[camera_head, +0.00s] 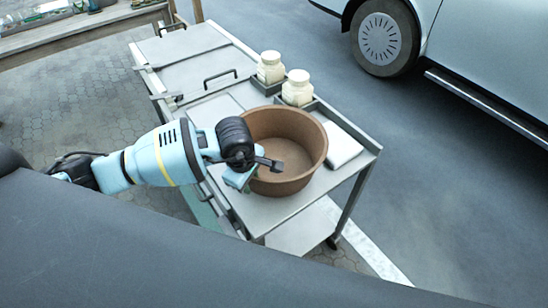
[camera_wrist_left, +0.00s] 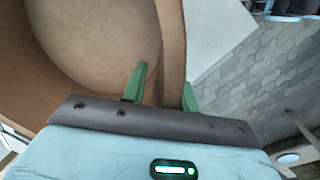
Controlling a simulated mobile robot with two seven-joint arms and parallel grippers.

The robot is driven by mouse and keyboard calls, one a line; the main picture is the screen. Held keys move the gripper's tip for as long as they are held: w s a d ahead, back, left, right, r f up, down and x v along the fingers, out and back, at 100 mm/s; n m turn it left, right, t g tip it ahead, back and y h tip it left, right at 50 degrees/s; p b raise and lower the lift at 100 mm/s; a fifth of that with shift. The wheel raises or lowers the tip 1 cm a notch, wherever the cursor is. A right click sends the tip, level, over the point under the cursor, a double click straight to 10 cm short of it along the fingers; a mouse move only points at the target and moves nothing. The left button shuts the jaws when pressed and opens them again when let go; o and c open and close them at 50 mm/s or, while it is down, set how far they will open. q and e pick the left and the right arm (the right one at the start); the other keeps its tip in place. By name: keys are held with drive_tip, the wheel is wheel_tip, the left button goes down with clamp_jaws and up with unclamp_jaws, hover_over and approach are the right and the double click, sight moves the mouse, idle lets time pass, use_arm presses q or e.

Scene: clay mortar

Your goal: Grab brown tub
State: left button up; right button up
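The brown tub (camera_head: 284,150) is a wide, round, empty-looking bowl. It stands upright on the near end of the grey metal cart. My left gripper (camera_head: 250,172) is at the tub's near left rim in the head view. In the left wrist view, the green fingers of my left gripper (camera_wrist_left: 164,90) straddle the wall of the brown tub (camera_wrist_left: 172,45). One finger is inside the tub and the other is outside, partly hidden by the wall. The fingers look apart, with space beside the wall. My right gripper is not in view.
Two cream jars (camera_head: 270,68) stand in dark trays behind the tub. A white folded cloth or pad (camera_head: 341,146) lies right of it. The cart (camera_head: 190,45) has handles on its far top. A parked vehicle (camera_head: 470,50) is at the upper right.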

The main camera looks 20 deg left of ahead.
use_arm(q)
drive_tip(key=shift+f, duration=0.25)
idle(0.4)
drive_tip(key=shift+c, duration=0.4)
clamp_jaws()
